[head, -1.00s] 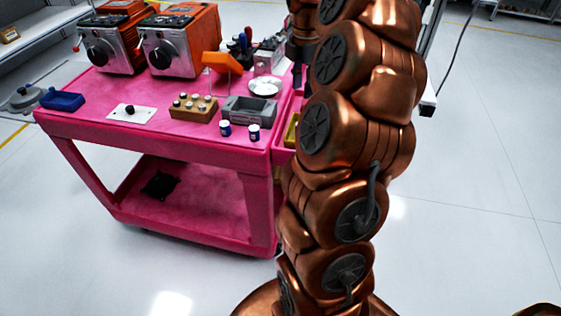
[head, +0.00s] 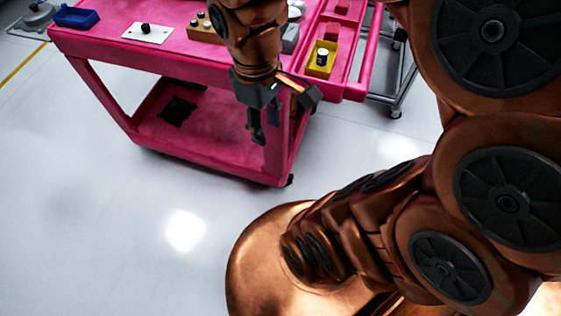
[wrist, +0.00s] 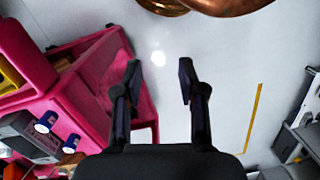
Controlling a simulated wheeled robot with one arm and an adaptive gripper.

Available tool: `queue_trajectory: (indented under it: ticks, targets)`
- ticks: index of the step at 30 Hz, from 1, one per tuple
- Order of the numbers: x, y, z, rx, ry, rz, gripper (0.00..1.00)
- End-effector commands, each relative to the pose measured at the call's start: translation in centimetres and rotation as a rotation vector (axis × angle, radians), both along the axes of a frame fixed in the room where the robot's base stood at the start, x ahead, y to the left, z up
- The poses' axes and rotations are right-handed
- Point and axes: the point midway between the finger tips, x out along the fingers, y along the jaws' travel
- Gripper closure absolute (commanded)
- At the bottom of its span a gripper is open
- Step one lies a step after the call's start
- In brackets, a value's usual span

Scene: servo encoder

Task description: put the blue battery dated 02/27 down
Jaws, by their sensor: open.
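My gripper (head: 257,133) hangs in front of the pink cart's near edge, below the level of its top. In the wrist view my gripper (wrist: 160,72) has its two fingers apart, with nothing between them but floor behind. Two blue batteries with white ends stand on the cart top at the lower left of the wrist view: one battery (wrist: 42,126) beside the grey holder and another battery (wrist: 70,146) lower and to its right. Both are apart from my fingers. Their dates are too small to read. My arm hides them in the head view.
The pink cart (head: 215,163) has a lower shelf with a black part (head: 177,109). On top are a blue tray (head: 77,18), a white plate (head: 151,33) and a brown block (head: 201,31). A yellow bin (head: 311,69) sits at the right. Open floor lies in front.

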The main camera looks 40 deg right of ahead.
Motion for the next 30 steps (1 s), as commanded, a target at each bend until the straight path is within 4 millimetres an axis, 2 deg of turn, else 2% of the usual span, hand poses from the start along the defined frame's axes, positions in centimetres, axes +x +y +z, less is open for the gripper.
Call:
queue_trajectory:
  ticks: [1,3,9,22,26,30]
  targets:
    - [-1.8,0.6,-0.7,-0.013,0.010,-0.067,0.59]
    - [-3.7,1.3,-1.6,-0.026,0.023,-0.163,0.59]
    - [-6.8,2.0,-3.3,-0.054,0.040,-0.342,0.59]
    - [-7.2,2.1,-3.3,-0.057,0.042,-0.375,0.59]
    - [-7.2,2.1,-2.1,-0.057,0.042,-0.374,0.59]
    - [-7.2,2.1,0.3,-0.057,0.042,-0.374,0.59]
